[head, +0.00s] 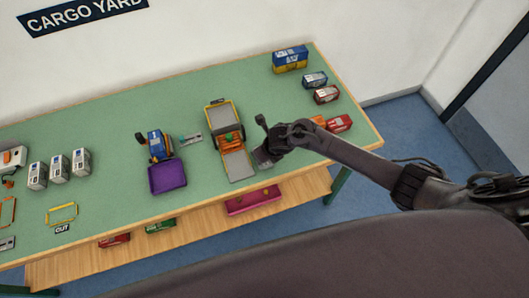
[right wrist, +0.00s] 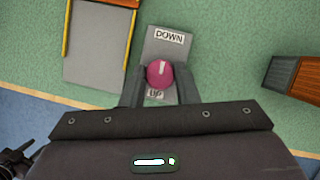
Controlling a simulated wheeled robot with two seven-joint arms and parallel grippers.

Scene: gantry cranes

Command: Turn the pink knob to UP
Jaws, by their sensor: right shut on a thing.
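The pink knob (right wrist: 160,75) sits on a grey plate (right wrist: 172,50) on the green table, in the right wrist view. The plate reads DOWN at the top of that view and UP at the bottom, the latter partly covered. A white mark on the knob points toward DOWN. My right gripper (right wrist: 160,84) is shut on the knob, a finger on each side. In the head view my right gripper (head: 266,157) is over the table's front right part and hides the knob. My left gripper is in neither view.
Left of the right gripper stands an orange and grey crane (head: 225,136) with a flat bed. A purple tray (head: 168,178) lies further left. Small containers (head: 326,95) stand along the table's right end. A lower shelf (head: 190,225) holds several boxes.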

